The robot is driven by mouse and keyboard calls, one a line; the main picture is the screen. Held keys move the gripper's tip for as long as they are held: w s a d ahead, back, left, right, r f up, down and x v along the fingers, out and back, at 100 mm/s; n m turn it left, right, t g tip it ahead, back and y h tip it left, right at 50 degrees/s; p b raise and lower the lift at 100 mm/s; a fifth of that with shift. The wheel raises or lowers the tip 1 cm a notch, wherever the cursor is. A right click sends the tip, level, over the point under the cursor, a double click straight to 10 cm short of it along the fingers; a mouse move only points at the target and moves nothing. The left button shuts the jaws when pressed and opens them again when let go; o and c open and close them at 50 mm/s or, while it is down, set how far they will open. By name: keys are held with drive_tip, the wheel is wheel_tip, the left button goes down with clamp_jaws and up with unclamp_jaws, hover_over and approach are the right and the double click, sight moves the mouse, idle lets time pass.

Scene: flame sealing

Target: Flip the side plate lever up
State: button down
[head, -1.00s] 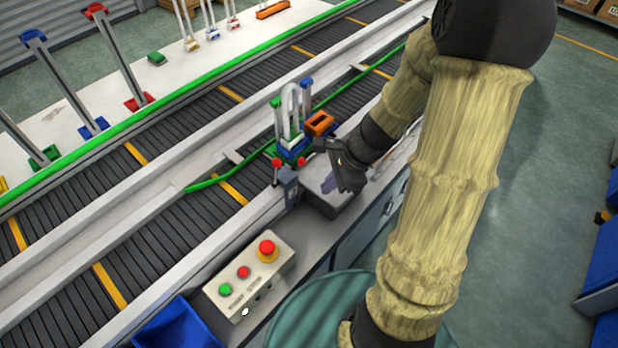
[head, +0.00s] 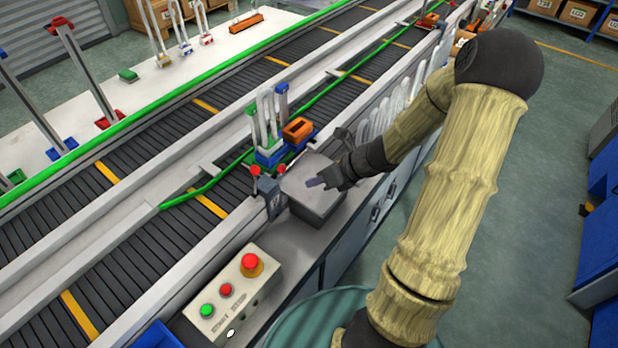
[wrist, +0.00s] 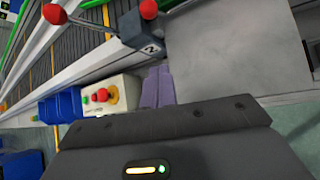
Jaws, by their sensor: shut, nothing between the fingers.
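Two levers with red ball knobs, left (head: 255,171) and right (head: 281,168), stand on a small dark bracket (head: 272,196) at the conveyor's near side. In the wrist view the left knob (wrist: 55,13) is on a rod leaning out left and the right knob (wrist: 148,9) is above the bracket marked 2. I cannot tell which is the side plate lever. My gripper (head: 315,183) is shut and empty, over the grey box to the right of the levers and apart from them. Its purple fingers (wrist: 157,88) point toward the bracket.
The grey box (head: 312,204) stands beside the bracket, under my gripper. Behind are a blue-and-green fixture with upright posts and an orange block (head: 298,130). A button panel (head: 236,290) sits at the front left. The worktop between panel and box is clear.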

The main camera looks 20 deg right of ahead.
sight(295, 198)
drive_tip(key=b+x, duration=0.2)
drive_tip(key=x, duration=0.6)
drive_tip(key=shift+a+f, duration=0.15)
drive_tip(key=shift+f, duration=0.1)
drive_tip(key=shift+w+a+r+p, duration=0.1)
drive_tip(key=shift+w+r+p, duration=0.3)
drive_tip(key=shift+r+p, duration=0.2)
drive_tip(key=shift+w+r+p, duration=0.35)
drive_tip(key=shift+r+p, duration=0.15)
drive_tip(key=shift+r, duration=0.05)
drive_tip(key=shift+w+r+p, duration=0.45)
drive_tip(key=shift+r+p, duration=0.05)
drive_tip(key=shift+r+p, duration=0.15)
drive_tip(key=shift+p, duration=0.15)
